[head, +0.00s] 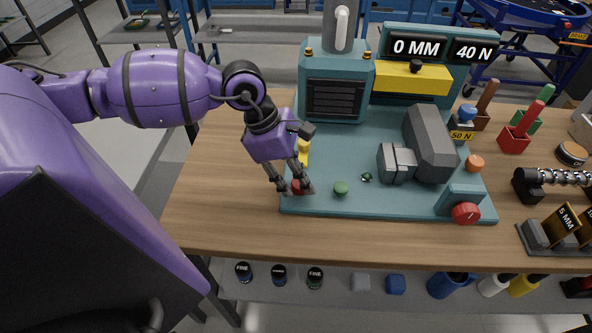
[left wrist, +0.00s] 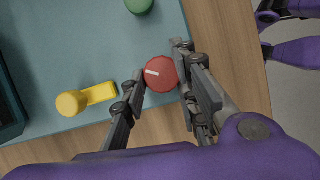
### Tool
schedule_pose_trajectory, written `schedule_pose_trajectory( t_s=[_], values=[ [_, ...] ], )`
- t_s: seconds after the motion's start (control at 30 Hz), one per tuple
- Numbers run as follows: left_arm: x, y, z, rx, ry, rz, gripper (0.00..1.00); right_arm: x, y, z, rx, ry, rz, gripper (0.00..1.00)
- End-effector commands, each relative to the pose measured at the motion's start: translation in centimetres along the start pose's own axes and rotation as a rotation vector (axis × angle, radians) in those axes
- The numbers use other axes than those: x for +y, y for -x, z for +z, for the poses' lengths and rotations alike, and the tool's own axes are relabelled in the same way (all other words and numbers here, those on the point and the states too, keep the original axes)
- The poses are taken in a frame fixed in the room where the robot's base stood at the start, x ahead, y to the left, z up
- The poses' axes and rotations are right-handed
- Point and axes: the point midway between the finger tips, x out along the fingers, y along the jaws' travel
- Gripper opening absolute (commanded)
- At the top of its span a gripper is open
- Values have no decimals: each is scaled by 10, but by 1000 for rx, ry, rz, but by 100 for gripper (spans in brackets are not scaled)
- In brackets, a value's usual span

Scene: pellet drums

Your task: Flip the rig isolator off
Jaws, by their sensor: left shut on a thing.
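A round red knob (head: 299,187) sits at the front left corner of the teal rig base (head: 330,203). In the left wrist view the red knob (left wrist: 161,75) has a short white mark on its face, pointing left in that picture. My left gripper (head: 292,190) reaches down over it, with one finger on each side. In the left wrist view my left gripper (left wrist: 160,68) is shut on this knob. The fingers partly cover the knob in the head view. A second red knob (head: 466,213) is on a teal block at the front right. My right gripper is not in view.
A yellow lever (head: 302,152) stands just behind the gripped knob, and a green button (head: 341,188) is to its right. A grey angular block (head: 430,143) lies on the base. Displays read "0 MM" and "40 N". The wooden bench (head: 225,190) is clear at left.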

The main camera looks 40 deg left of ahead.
Motion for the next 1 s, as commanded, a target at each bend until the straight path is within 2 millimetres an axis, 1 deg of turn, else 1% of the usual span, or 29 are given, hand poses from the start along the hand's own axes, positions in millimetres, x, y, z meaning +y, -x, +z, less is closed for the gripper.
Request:
schedule_pose_trajectory(
  t_s=[0.03, 0.3, 0.5, 0.7, 1.0],
  values=[
    [5, 5, 3, -8, 35, 35, 2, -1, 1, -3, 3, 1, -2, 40],
    [3, 6, 3, -13, 256, 126, 2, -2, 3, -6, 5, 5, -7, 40],
    [3, 6, 2, -12, 385, 178, 2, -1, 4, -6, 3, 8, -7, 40],
    [2, 6, 2, -13, 469, 213, 2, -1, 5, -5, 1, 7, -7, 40],
    [3, 6, 0, -10, 517, 236, 2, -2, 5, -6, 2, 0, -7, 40]
  ],
)
